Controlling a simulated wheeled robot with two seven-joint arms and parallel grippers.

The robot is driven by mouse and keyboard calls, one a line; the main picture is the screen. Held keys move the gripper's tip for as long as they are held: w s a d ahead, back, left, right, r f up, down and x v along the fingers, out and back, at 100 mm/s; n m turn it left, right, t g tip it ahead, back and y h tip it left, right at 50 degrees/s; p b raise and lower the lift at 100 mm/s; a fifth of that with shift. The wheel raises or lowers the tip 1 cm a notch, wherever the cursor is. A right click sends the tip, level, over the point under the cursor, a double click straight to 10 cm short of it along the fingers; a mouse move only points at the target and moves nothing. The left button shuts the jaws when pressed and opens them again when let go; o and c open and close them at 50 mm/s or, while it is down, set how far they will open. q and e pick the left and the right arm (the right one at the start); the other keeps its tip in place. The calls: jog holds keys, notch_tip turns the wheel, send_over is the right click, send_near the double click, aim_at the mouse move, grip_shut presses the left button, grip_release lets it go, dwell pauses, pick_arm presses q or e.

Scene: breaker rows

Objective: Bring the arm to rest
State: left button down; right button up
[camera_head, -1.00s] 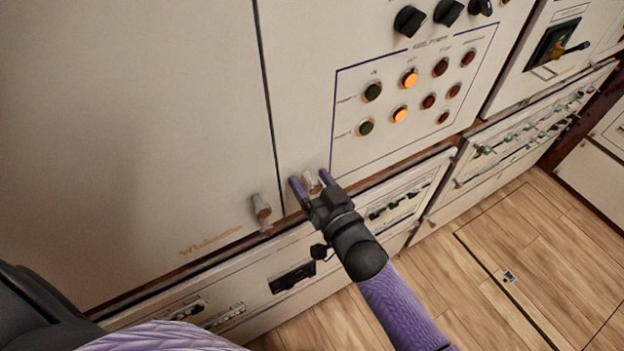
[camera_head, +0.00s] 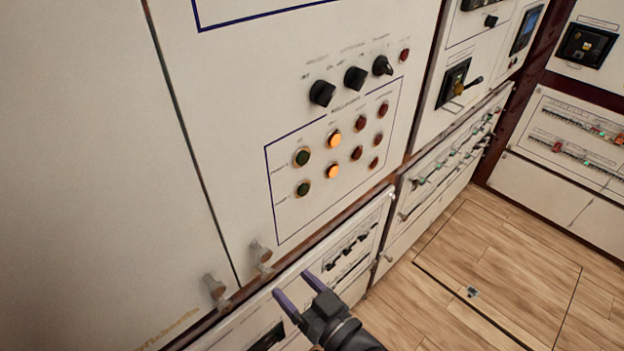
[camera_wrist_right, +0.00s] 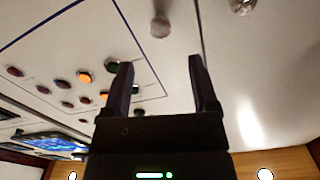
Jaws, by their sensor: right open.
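My right gripper (camera_head: 298,290) is at the bottom middle of the head view, in front of the lower breaker panels. Its two purple fingers are apart with nothing between them. In the right wrist view the open fingers (camera_wrist_right: 163,80) point toward the white cabinet face, and no object lies between them. A cabinet latch knob (camera_head: 261,254) stands to the upper left of the gripper, apart from it. A second latch knob (camera_head: 216,289) is further left. My left gripper does not show.
The white cabinet panel (camera_head: 240,100) carries black rotary knobs (camera_head: 354,78) and lit and dark push buttons (camera_head: 333,171). Lower breaker panels (camera_head: 440,165) run along the right. A lever switch (camera_head: 459,88) sticks out further right.

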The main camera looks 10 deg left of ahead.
jog(key=s+d+f+m+g+h+b, duration=0.1)
jog(key=s+d+f+m+h+b, duration=0.3)
jog(key=f, duration=0.9)
jog(key=s+d+f+n+g+h+b, duration=0.15)
jog(key=d+f+h, duration=0.35)
jog(key=d+f, duration=0.6)
jog(key=s+d+f+m+g+h+b, duration=0.1)
jog(key=s+d+f+g, duration=0.3)
jog(key=s+f, duration=0.4)
jog(key=s+d+f+m+g+h+b, duration=0.1)
jog(key=s+d+f+g+h+b, duration=0.2)
jog(key=s+f, duration=0.6)
jog(key=s+d+g+b, duration=0.1)
jog(key=s+d, duration=0.1)
jog(key=s, duration=0.5)
jog(key=shift+s+g+h, duration=0.3)
jog(key=shift+g+h, duration=0.05)
jog(key=shift+h, duration=0.05)
jog(key=shift+o, duration=0.2)
jog(key=shift+w, duration=0.1)
